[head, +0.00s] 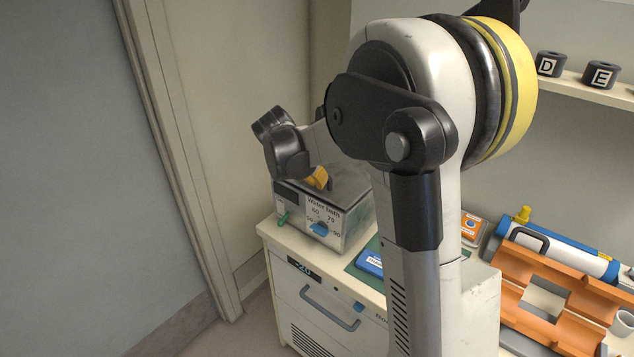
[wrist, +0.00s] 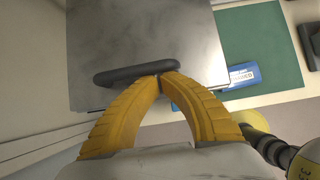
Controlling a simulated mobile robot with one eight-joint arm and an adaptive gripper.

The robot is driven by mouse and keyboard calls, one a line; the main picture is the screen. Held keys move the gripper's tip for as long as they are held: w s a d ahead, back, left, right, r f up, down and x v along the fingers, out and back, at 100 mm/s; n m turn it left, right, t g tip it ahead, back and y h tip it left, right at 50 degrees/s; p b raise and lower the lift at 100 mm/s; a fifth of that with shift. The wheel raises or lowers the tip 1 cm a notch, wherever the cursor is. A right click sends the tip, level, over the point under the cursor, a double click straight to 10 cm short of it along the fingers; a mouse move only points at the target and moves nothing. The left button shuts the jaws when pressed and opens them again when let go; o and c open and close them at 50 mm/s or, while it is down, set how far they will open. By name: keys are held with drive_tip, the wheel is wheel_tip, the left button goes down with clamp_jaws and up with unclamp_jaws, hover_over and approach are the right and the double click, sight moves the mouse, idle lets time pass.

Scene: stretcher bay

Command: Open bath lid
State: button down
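The water bath (head: 352,228) is a grey box with a dial and a blue knob on its front, standing on the cabinet. Its flat metal lid (head: 349,185) looks closed and fills the upper part of the wrist view (wrist: 190,35). A dark rounded bar handle (wrist: 120,75) lies along the lid's near edge. My gripper (wrist: 159,79) has yellow fingers whose tips meet at the handle's near side, right of its middle. I cannot tell whether they touch it. In the head view my gripper (head: 318,179) is over the lid, partly hidden by my arm.
The bath stands on a white cabinet (head: 283,245) with a drawer handle. A green mat (wrist: 270,60) with a blue labelled box (wrist: 240,76) lies to its right. An orange rack (head: 570,282) and a blue-white cylinder (head: 567,252) are further right. A wall and door frame (head: 190,170) are left.

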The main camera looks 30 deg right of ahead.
drive_tip(key=shift+d+r+p, duration=0.1)
drive_tip(key=shift+r+p, duration=0.25)
drive_tip(key=shift+r, duration=0.15)
drive_tip(key=w+d+r+g+y+p, duration=0.1)
drive_tip(key=w+d+r+y+p, duration=0.1)
drive_tip(key=d+r+p, duration=0.5)
drive_tip(key=w+d+r+g+y+p, duration=0.1)
drive_tip(key=w+d+r+y+p, duration=0.2)
drive_tip(key=d+r+p, duration=0.4)
drive_tip(key=shift+w+d+r+y, duration=0.2)
drive_tip(key=shift+r+y, duration=0.3)
drive_tip(key=shift+r, duration=1)
